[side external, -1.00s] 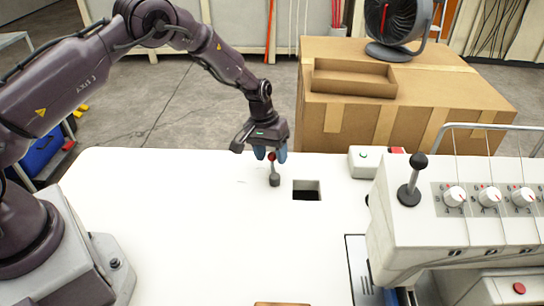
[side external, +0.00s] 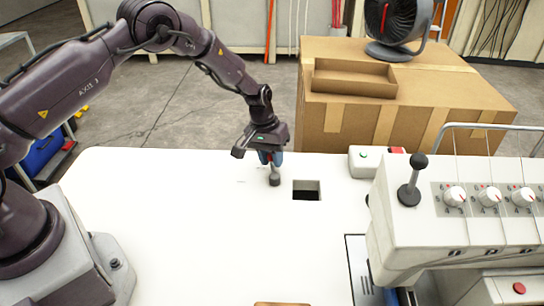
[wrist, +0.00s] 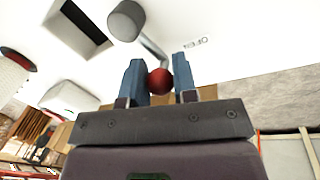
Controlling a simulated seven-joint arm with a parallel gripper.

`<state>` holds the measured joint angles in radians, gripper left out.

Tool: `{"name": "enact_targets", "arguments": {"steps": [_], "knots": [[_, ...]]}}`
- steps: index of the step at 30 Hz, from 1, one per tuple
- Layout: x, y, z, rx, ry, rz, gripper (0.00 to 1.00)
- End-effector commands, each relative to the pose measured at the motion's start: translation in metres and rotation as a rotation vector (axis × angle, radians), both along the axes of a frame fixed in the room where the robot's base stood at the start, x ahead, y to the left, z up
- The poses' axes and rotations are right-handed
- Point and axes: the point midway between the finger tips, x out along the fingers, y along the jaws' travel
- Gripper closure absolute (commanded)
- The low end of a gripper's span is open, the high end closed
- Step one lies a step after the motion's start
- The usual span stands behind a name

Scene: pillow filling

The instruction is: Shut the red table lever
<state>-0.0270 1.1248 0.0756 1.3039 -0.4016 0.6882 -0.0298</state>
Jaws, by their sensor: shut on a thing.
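The red table lever stands on the white table, with a grey base (side external: 274,181) and a metal rod topped by a red ball knob (wrist: 160,81). In the side view it stands just left of the square hole (side external: 306,190), and its knob is mostly covered by my fingers. My gripper (side external: 270,158) is at the top of the lever, pointing down. In the wrist view my gripper (wrist: 160,80) has its blue fingers on either side of the red knob, shut on it. The hole (wrist: 80,27) also shows in the wrist view.
A white machine with dials (side external: 490,197) and a black-knobbed lever (side external: 411,180) stands at the right. A cardboard box (side external: 440,100) stands beyond the table. The table's left part is clear.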

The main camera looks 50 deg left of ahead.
Motion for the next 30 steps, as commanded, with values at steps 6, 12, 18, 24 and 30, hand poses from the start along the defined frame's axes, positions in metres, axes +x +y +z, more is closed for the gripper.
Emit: {"name": "enact_targets", "arguments": {"steps": [6, 12, 18, 24, 30], "knots": [[-0.004, 0.003, 0.001, 0.002, 0.001, 0.101, 1.00], [-0.012, 0.006, 0.001, 0.002, 0.001, 0.265, 1.00], [-0.021, 0.008, 0.001, 0.002, 0.000, 0.455, 1.00], [-0.030, 0.008, 0.001, 0.002, 0.000, 0.644, 1.00], [-0.040, 0.007, 0.001, 0.002, -0.001, 0.834, 1.00]]}}
